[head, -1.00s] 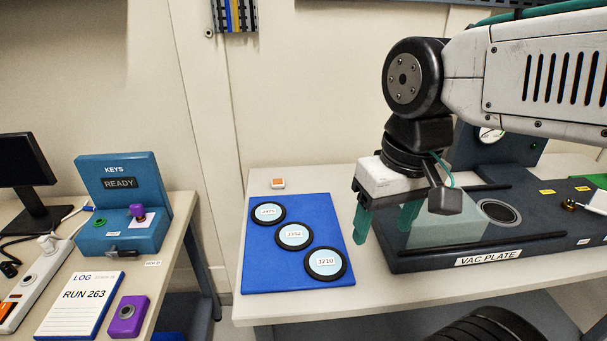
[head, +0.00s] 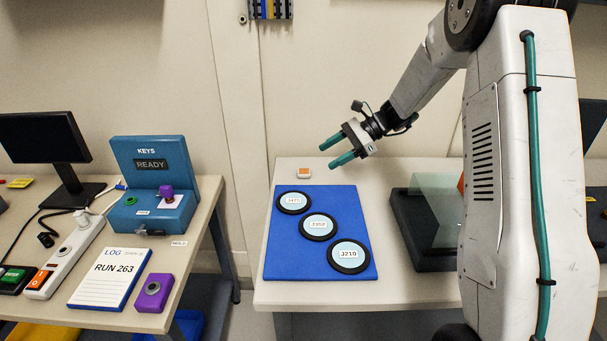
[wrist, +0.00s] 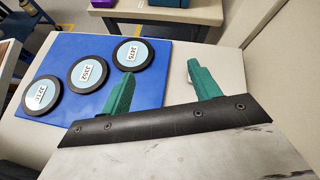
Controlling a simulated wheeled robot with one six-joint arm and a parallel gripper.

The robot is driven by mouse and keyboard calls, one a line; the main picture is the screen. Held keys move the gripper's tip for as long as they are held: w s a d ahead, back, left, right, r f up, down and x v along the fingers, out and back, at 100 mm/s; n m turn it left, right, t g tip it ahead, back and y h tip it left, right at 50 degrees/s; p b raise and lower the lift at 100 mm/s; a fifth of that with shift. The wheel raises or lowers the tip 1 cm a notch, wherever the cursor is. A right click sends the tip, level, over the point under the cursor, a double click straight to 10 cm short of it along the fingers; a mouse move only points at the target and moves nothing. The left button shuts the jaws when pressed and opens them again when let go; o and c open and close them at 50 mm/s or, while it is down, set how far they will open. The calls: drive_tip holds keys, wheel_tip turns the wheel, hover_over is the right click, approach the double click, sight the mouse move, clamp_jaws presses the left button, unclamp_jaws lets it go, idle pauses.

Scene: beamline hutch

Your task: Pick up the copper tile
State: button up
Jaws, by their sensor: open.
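The copper tile (head: 304,172) is a small orange square on a white holder. It lies on the pale table behind the blue mat's far edge in the head view. I cannot make it out in the wrist view. My gripper (head: 329,156) is open and empty, its two green fingers pointing left. In the head view it appears just right of the tile and a little higher, apart from it. The fingers also show in the wrist view (wrist: 160,72), over the mat's edge and bare table.
The blue mat (head: 290,260) holds three black-rimmed discs, the nearest labelled J210 (head: 349,254). The dark vacuum plate (head: 420,262) is right of it, partly hidden by my arm. A wall rises behind the table. A second table with a teal key box (head: 150,213) stands left.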

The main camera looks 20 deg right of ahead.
sight(308, 171)
drive_tip(key=w+d+f+m, duration=0.1)
drive_tip(key=f, duration=0.1)
drive_tip(key=w+d+f+m+t, duration=0.1)
drive_tip(key=w+f, duration=0.1)
drive_tip(key=w+d+f+m+t+y, duration=0.1)
drive_tip(key=w+d+f, duration=0.1)
drive_tip(key=f, duration=0.1)
drive_tip(key=shift+w+f+m, duration=0.1)
drive_tip(key=shift+w+m, duration=0.05)
drive_tip(key=shift+m, duration=0.25)
drive_tip(key=shift+w+a+f, duration=0.1)
drive_tip(key=shift+w+f, duration=0.05)
drive_tip(key=shift+f, duration=0.05)
drive_tip(key=x, duration=0.7)
drive_tip(key=shift+w+a+r, duration=0.15)
drive_tip(key=shift+w+r, duration=0.1)
drive_tip(key=shift+w, duration=0.05)
drive_tip(key=c, duration=1.1)
